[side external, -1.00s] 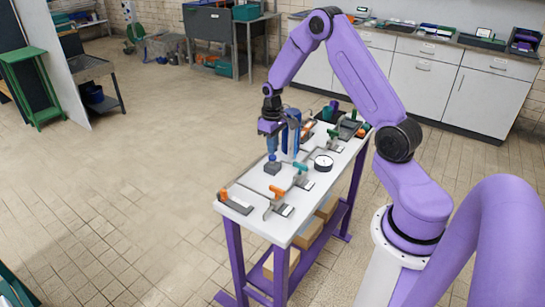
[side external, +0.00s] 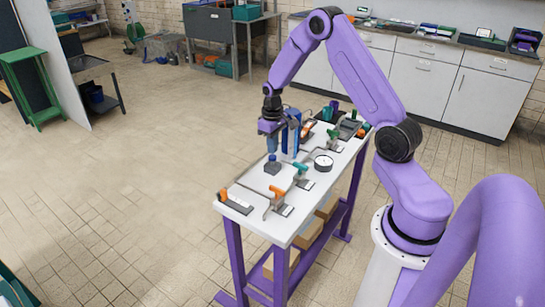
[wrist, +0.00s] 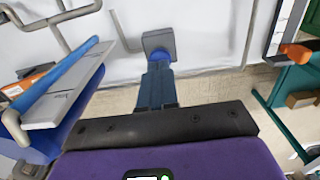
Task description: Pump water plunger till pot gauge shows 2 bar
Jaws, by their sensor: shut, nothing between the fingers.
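My gripper (side external: 272,154) points straight down over the bench, its blue fingers together with nothing between them; they also show in the wrist view (wrist: 156,84). Directly below the fingertips is a small grey block with a blue top (side external: 272,168), which I take to be the plunger pump; it also shows in the wrist view (wrist: 158,41). The fingertips overlap the blue top, and I cannot tell whether they touch it. A round white-faced gauge (side external: 323,162) sits on the bench to the right. Its reading is too small to make out.
The white bench top (side external: 245,193) carries pipes and several valves, including a teal-handled one (side external: 301,169) and an orange-handled one (side external: 277,190). A tall blue upright unit (side external: 291,131) stands close behind my gripper. The floor left of the bench is clear.

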